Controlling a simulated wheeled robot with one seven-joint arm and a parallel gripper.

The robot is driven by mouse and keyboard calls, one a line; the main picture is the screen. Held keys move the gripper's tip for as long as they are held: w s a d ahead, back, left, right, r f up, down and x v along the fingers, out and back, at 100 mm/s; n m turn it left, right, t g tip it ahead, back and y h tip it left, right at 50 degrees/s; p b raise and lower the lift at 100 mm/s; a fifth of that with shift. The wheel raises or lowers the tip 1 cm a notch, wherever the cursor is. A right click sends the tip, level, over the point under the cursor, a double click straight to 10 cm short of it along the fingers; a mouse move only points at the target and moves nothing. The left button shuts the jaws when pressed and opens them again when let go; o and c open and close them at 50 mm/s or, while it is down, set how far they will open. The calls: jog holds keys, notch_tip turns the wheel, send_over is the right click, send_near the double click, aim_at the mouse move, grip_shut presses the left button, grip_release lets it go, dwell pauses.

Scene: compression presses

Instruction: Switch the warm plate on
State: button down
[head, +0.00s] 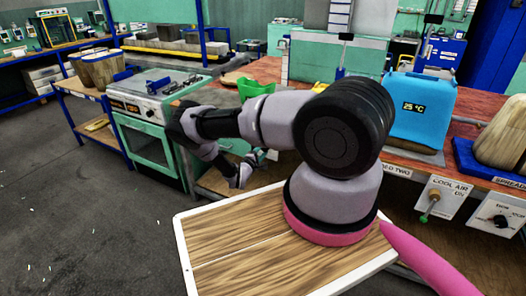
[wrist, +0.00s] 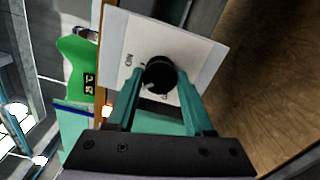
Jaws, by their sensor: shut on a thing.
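My gripper (wrist: 159,84) has its two teal fingers on either side of a round black knob (wrist: 159,72) and is shut on it. The knob sits on a white switch panel (wrist: 193,50). The word ON shows to the left of the knob; a second label below is partly hidden by the fingers. In the head view my gripper (head: 256,157) is low at the front of the bench, left of my arm's base. The knob is hidden there. A green object with a small lit display (wrist: 89,84) shows beside the panel in the wrist view.
A blue unit reading 25 °C (head: 417,108) stands on the bench (head: 475,103). Cool air (head: 437,197) and spreader (head: 498,213) switch panels are on the bench front at right. A green oven-like unit (head: 147,138) stands at left.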

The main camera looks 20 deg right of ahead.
jog(key=m, duration=0.4)
jog(key=shift+m, duration=2.2)
jog(key=shift+f, duration=0.1)
jog(key=shift+c, duration=1.5)
grip_release()
jog(key=shift+a, duration=0.1)
jog(key=v, duration=1)
jog(key=shift+s+a, duration=0.25)
jog(key=shift+s, duration=0.05)
